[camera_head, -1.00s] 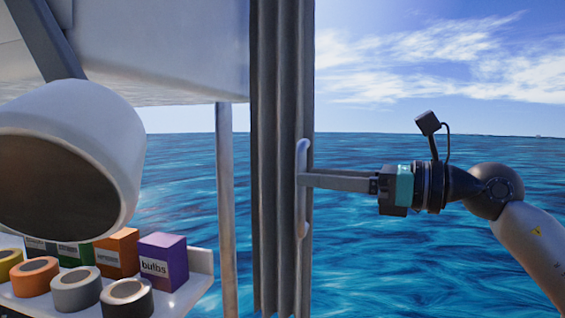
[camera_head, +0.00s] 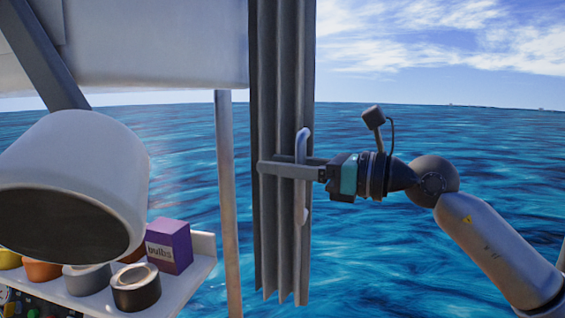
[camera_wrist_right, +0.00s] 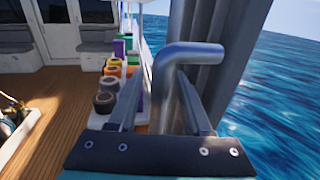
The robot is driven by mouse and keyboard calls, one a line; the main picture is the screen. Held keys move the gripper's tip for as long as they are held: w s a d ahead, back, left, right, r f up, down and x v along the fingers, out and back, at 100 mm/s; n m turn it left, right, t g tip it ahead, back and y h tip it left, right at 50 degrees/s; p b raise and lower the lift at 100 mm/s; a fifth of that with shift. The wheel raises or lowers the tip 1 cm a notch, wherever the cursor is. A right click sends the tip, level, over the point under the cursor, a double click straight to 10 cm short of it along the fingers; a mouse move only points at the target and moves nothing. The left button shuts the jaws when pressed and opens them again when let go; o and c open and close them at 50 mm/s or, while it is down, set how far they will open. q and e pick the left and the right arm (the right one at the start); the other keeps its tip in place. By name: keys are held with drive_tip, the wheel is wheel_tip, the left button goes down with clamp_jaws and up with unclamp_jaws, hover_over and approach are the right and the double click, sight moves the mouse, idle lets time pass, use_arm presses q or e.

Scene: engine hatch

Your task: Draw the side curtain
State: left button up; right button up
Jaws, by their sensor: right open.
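The grey pleated side curtain (camera_head: 284,90) hangs bunched in a narrow vertical strip, with a pale upright handle (camera_head: 301,208) on its right part. My right gripper (camera_head: 262,168) comes in from the right at the handle's middle height, its fingers reaching across the curtain's front. In the right wrist view, the handle (camera_wrist_right: 190,52) bends down and its bar runs between the two open fingers (camera_wrist_right: 158,90). The fingers stand apart from each other; whether either touches the bar I cannot tell. The curtain (camera_wrist_right: 232,50) rises just behind the handle. My left gripper does not show.
A thin post (camera_head: 227,200) stands left of the curtain. A white shelf (camera_head: 203,250) at lower left bears a purple box (camera_head: 168,246) and several tape rolls (camera_head: 135,288). Wooden deck (camera_wrist_right: 60,75) shows in the wrist view. Open sea lies right of the curtain.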

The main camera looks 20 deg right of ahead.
clamp_jaws()
idle(1.3)
